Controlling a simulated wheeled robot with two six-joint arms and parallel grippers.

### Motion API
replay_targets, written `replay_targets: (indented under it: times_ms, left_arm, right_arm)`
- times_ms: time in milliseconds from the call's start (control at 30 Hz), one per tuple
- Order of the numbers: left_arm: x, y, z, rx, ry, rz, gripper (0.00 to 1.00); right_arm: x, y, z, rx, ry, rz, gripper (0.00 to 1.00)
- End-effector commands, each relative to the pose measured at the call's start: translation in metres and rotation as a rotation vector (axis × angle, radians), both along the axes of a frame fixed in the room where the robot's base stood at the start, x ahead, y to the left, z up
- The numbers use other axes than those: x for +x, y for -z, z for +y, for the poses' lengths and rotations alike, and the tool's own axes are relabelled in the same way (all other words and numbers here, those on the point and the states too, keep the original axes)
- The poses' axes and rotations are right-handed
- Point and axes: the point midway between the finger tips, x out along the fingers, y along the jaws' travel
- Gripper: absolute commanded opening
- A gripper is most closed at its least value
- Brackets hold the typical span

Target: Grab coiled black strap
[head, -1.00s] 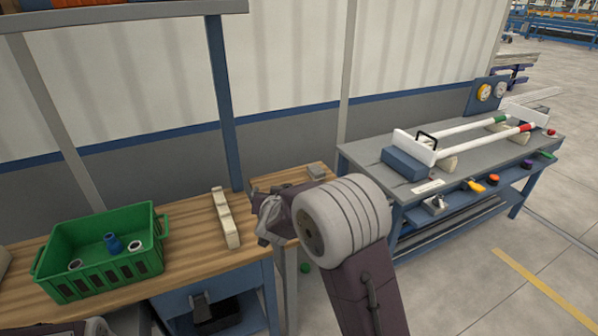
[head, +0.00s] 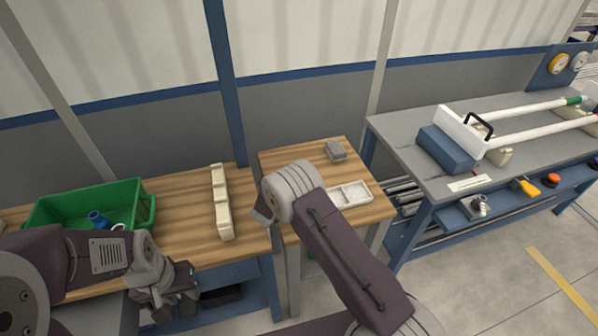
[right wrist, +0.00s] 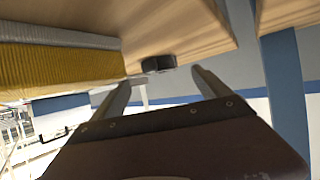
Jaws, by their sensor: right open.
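A small dark, rounded coil (right wrist: 158,63), which looks like the black strap, sits at the edge of a wooden surface in the right wrist view. It appears between and beyond the fingertips of my right gripper (right wrist: 161,84), which is open and empty.
A green crate (head: 140,197) with a blue fitting (head: 97,220) and a cream notched block (head: 221,203) stand on the left table. The small table holds a grey block (head: 335,151) and a white tray (head: 350,194). A grey bench (head: 420,125) with white pipes stands right.

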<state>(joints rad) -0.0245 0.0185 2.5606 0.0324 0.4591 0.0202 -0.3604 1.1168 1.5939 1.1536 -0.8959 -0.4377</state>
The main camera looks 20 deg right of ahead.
Motion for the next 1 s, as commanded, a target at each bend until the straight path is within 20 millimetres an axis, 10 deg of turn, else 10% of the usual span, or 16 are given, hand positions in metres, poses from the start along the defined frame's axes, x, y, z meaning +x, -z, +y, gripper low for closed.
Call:
replay_targets:
  times_ms: [833,1000]
  left_arm:
    - [0.000,-0.001,0.000,0.000,0.000,0.000,0.34]
    - [0.000,-0.001,0.000,0.000,0.000,0.000,0.34]
  right_arm:
    - [0.059,0.025,-0.035,-0.001,-0.001,-0.001,0.87]
    - [0.058,0.024,-0.035,-0.001,-0.001,-0.001,0.40]
